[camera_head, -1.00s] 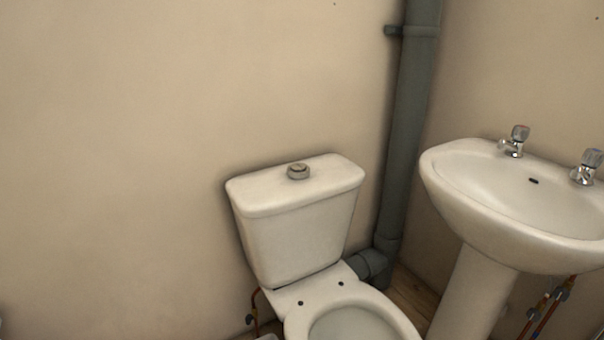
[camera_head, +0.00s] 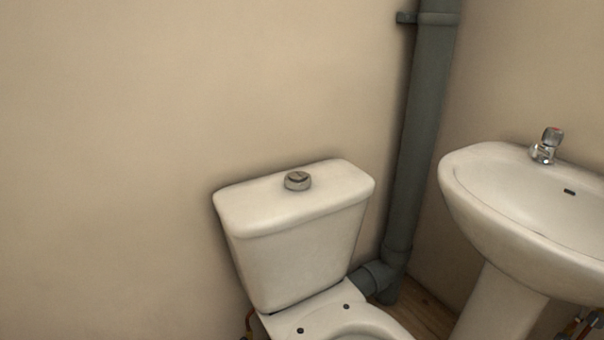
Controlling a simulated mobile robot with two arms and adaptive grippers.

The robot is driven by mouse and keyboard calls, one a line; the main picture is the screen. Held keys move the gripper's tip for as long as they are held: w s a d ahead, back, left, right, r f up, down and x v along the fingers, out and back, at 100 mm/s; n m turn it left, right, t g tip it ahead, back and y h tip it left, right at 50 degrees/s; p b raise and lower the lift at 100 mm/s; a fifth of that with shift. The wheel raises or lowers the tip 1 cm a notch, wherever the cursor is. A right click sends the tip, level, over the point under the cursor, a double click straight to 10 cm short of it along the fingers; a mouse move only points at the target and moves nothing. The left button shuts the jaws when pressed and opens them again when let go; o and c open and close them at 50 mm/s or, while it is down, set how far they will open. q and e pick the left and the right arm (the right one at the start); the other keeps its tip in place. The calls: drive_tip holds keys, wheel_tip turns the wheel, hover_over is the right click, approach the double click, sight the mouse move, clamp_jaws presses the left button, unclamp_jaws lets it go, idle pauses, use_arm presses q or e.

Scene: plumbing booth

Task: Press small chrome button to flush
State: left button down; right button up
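The small chrome button (camera_head: 297,180) is a round, short metal knob on top of the white cistern lid (camera_head: 240,209), a little towards the back from its middle. The cistern (camera_head: 300,258) stands against the beige wall, with the toilet bowl (camera_head: 350,325) below it, cut off by the bottom edge. Nothing touches or covers the button. Neither of my grippers shows in the head view.
A white pedestal basin (camera_head: 520,215) with a chrome tap (camera_head: 546,146) stands to the right. A thick grey pipe (camera_head: 422,120) runs up the wall corner between toilet and basin. The wall (camera_head: 120,150) left of the cistern is bare.

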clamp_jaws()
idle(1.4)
